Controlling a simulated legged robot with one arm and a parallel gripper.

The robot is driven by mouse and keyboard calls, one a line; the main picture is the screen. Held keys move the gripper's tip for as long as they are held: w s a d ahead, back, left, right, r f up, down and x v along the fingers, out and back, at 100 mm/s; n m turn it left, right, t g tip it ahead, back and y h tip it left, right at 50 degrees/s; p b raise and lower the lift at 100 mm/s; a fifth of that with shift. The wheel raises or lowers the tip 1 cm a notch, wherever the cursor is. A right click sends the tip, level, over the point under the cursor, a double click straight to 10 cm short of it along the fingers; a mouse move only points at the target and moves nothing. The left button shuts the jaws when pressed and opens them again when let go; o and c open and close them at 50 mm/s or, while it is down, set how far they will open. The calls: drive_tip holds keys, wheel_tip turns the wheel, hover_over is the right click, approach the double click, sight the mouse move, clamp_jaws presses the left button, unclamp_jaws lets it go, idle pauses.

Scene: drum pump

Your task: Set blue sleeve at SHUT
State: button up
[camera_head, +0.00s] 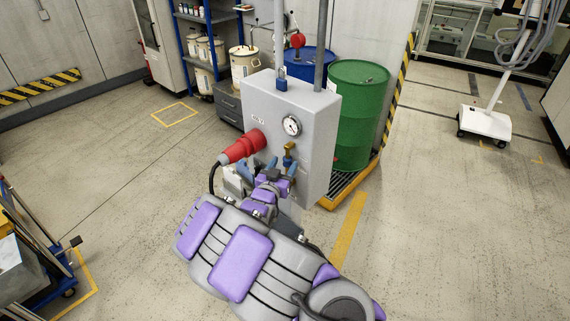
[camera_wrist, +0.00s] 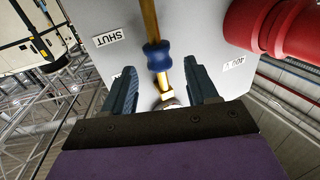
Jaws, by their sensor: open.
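The blue sleeve (camera_wrist: 157,56) sits around a brass rod (camera_wrist: 150,20) on the front of a grey box, shown in the wrist view. A white label reading SHUT (camera_wrist: 108,37) is on the box to the left of the rod and appears upside down; the sleeve is a little below its level in the picture. My gripper (camera_wrist: 159,68) is open, one finger on each side of the rod, with the sleeve near the fingertips and gaps on both sides. In the head view my gripper (camera_head: 281,166) is at the box front; I cannot make out the sleeve there.
The grey box (camera_head: 310,120) carries a gauge (camera_head: 292,126), a brass fitting (camera_head: 290,148) and a red plug (camera_head: 242,146) close to my gripper. The plug's red body also shows in the wrist view (camera_wrist: 285,35). A green drum (camera_head: 357,110) stands behind right. Open floor lies right.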

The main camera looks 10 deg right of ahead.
drive_tip(key=shift+w+d, duration=0.25)
drive_tip(key=shift+w, duration=0.45)
drive_tip(key=shift+d, duration=0.1)
clamp_jaws()
idle(0.3)
